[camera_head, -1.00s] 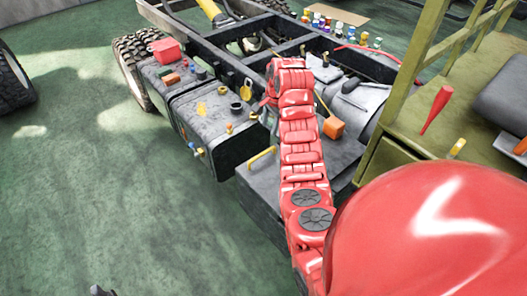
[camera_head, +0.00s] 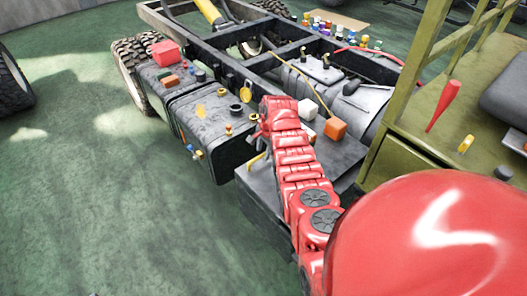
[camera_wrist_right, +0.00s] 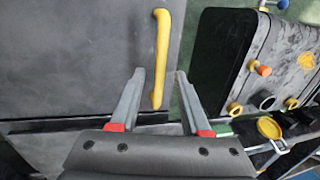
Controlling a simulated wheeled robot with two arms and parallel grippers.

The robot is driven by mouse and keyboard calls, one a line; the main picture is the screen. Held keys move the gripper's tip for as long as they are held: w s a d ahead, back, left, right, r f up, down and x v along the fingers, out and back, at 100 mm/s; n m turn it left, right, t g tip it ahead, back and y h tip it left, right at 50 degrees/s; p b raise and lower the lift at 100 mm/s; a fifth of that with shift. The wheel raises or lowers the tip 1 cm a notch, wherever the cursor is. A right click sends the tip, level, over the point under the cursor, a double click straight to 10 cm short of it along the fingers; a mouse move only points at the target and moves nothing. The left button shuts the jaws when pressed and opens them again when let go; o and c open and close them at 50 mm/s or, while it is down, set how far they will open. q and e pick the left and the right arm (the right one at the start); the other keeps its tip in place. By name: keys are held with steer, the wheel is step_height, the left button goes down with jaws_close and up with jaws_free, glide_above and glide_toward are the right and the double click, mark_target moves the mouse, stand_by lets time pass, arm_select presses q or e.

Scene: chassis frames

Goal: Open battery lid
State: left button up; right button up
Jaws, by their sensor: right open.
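The battery lid (camera_head: 262,192) is the flat dark grey top of a box beside the chassis frame, and it lies closed. Its yellow handle (camera_head: 255,161) shows next to my red right arm. In the right wrist view the lid (camera_wrist_right: 70,60) fills the left side, with the handle (camera_wrist_right: 161,50) upright near the middle. My right gripper (camera_wrist_right: 160,76) is open, and the handle's lower part appears between its two grey fingers with gaps on both sides. I cannot tell the depth between them. In the head view my right arm hides part of the lid and most of that gripper.
A dark tank (camera_head: 215,125) with caps and fittings stands left of the lid. An orange block (camera_head: 334,128) and a white block (camera_head: 307,109) are to its right. An olive frame (camera_head: 410,130) rises farther right. Green floor (camera_head: 90,190) is open at left.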

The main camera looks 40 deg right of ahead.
steer(key=shift+f, duration=0.4)
jaws_close()
stand_by(1.3)
